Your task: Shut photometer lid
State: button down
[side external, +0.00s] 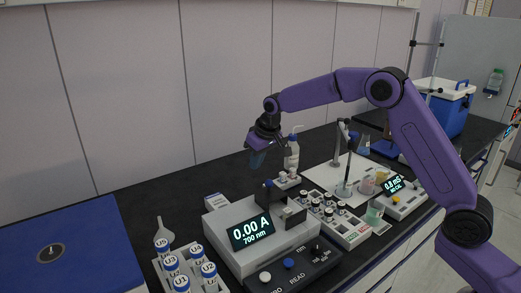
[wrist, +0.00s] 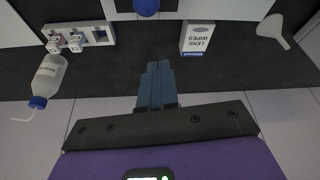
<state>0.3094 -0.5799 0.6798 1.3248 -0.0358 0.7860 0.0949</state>
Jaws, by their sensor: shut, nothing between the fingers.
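The photometer (side external: 262,237) is a pale grey box on the black bench, with a lit display reading 0.00 A, 700 nm. A dark upright piece with a blue part (side external: 269,191), apparently the raised lid, stands at its back edge; its exact angle is hard to tell. In the wrist view my blue fingers (wrist: 157,75) are together, and only the photometer's edge with a round blue knob (wrist: 146,6) shows at the top.
A lens wipes box (wrist: 197,38) and a funnel (wrist: 274,30) lie beside the photometer. A wash bottle (side external: 292,152) stands behind. A vial rack (side external: 345,228) is close on the right, and labelled vials (side external: 188,270) stand at front left.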

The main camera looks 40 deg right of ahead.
aim_at(264, 189)
jog(key=shift+s+d+f, duration=0.2)
jog(key=shift+s+f, duration=0.45)
jog(key=shift+s, duration=0.15)
jog(key=shift+s+d+f, duration=0.15)
jog(key=shift+s+f, duration=0.45)
jog(key=shift+s, duration=0.2)
jog(key=s, duration=0.7)
jog(key=shift+s, duration=0.35)
jog(key=shift+s+f, duration=0.1)
jog(key=shift+s, duration=0.3)
